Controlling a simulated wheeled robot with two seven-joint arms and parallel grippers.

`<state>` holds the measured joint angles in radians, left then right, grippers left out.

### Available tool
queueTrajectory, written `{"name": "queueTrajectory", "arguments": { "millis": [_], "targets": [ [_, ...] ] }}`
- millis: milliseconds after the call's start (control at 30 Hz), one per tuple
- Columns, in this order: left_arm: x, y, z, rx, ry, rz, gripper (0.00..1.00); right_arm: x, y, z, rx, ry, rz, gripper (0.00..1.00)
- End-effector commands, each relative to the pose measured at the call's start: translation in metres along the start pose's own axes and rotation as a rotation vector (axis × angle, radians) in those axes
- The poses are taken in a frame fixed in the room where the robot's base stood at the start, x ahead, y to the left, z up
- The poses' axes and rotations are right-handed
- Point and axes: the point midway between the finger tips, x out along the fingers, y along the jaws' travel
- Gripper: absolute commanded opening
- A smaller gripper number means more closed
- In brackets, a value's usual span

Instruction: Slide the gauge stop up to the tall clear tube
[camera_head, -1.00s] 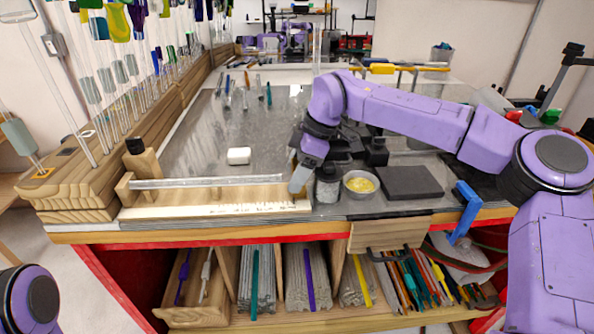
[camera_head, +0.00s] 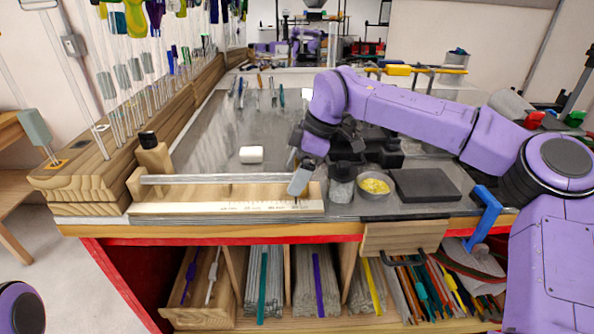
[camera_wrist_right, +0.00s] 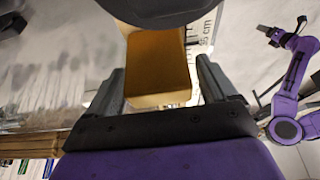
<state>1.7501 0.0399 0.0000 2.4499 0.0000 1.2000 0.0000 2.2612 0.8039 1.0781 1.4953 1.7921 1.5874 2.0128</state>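A wooden gauge board (camera_head: 215,208) with ruler marks lies along the table's front edge. A long clear tube (camera_head: 215,179) lies along its back side, and a tall clear tube (camera_head: 332,48) stands upright at the back behind my arm. My right gripper (camera_head: 299,182) is low over the board's right end. In the right wrist view its two fingers (camera_wrist_right: 160,78) stand apart on either side of a yellow-brown block (camera_wrist_right: 157,65), apparently the gauge stop, with narrow gaps seeming to show. The gripper hides the block in the head view. My left gripper is out of view.
A white cylinder (camera_head: 251,155) lies behind the board. A jar (camera_head: 342,184), a bowl of yellow bits (camera_head: 374,186) and a dark slab (camera_head: 425,185) stand right of the gripper.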

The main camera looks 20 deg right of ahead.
Motion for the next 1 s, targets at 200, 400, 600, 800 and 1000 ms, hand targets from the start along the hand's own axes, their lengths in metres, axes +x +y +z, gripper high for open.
{"name": "queueTrajectory", "arguments": {
  "millis": [200,400,600,800,1000],
  "targets": [
    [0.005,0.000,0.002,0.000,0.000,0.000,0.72,-0.020,0.001,0.000,0.001,0.002,0.005,0.85],
    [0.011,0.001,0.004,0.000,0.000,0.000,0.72,-0.068,0.001,-0.002,0.000,0.001,0.004,0.85],
    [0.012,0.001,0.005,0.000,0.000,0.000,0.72,-0.100,0.001,-0.002,0.000,-0.001,0.001,0.85],
    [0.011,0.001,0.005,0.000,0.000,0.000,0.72,-0.105,0.000,-0.002,-0.002,-0.002,-0.002,0.85],
    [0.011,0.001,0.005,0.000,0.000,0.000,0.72,-0.104,0.000,-0.002,-0.002,-0.001,-0.001,0.85]
  ]
}}
